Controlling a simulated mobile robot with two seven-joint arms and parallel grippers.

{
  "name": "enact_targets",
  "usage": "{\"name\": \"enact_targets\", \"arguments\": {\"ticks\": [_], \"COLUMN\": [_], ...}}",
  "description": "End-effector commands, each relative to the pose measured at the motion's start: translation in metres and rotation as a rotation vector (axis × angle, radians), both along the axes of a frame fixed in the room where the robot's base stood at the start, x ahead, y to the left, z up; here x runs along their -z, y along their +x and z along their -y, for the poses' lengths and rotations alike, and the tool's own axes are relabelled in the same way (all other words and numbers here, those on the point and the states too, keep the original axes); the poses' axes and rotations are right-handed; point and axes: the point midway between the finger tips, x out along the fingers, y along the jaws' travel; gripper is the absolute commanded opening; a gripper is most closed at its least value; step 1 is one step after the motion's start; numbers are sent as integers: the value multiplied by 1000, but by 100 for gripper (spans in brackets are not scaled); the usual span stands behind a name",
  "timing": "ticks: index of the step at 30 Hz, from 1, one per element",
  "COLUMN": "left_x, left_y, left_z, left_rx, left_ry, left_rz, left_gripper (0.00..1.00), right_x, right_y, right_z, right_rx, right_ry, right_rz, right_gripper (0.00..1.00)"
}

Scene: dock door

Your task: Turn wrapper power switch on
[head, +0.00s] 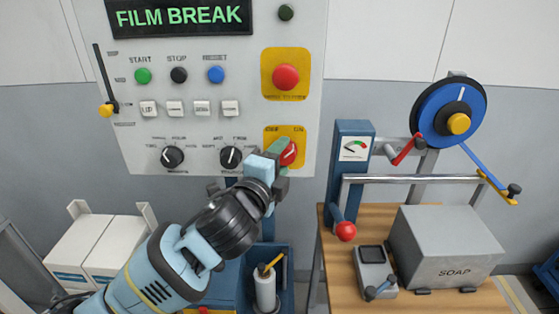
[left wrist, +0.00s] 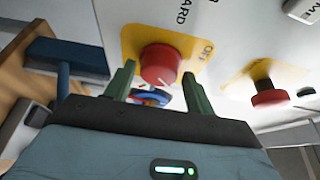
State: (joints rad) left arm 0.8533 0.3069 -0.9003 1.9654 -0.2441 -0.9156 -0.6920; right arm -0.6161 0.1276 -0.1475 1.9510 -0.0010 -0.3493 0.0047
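The wrapper power switch is a red knob (head: 289,153) on a yellow plate at the lower right of the grey control panel (head: 140,54). My left gripper (head: 279,157) is at the knob and covers part of it in the head view. In the left wrist view the red knob (left wrist: 160,64) sits between the two green fingertips (left wrist: 158,72), beside the word OFF. The fingers are apart, one on each side of it. Small gaps seem to show, but contact is hard to tell. The knob's pointer direction is unclear. My right gripper is out of view.
A red push button (head: 286,77) on another yellow plate is above the switch. Two black selector knobs (head: 231,157) are to its left. Right of the panel stand a blue gauge post (head: 351,150), a blue reel (head: 437,108) and a table with a SOAP box (head: 445,248).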

Motion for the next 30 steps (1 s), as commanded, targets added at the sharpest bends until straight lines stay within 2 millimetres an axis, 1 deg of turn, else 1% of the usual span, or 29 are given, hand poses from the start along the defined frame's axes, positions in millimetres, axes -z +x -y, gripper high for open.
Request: {"name": "enact_targets", "arguments": {"ticks": [1, 2, 10, 14, 17, 24, 30], "left_x": [0, 0, 1, 2, 2, 1, 0], "left_y": [0, 0, 0, -7, -18, -51, -68], "left_z": [0, 0, -1, -3, -8, -21, -28], "left_rx": [0, 0, -1, 0, 0, 0, -1], "left_ry": [-1, -1, -1, -1, -2, -2, -1], "left_rz": [0, 0, -3, -4, -4, -3, -1], "left_gripper": [62, 64, 64, 64, 64, 64, 64], "right_x": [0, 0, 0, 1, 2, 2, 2], "right_y": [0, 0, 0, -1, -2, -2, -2], "right_z": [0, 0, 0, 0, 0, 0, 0], "right_rx": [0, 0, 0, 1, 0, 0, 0], "right_ry": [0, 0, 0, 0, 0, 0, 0], "right_rz": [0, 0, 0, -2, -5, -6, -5], "right_gripper": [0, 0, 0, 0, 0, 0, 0]}}
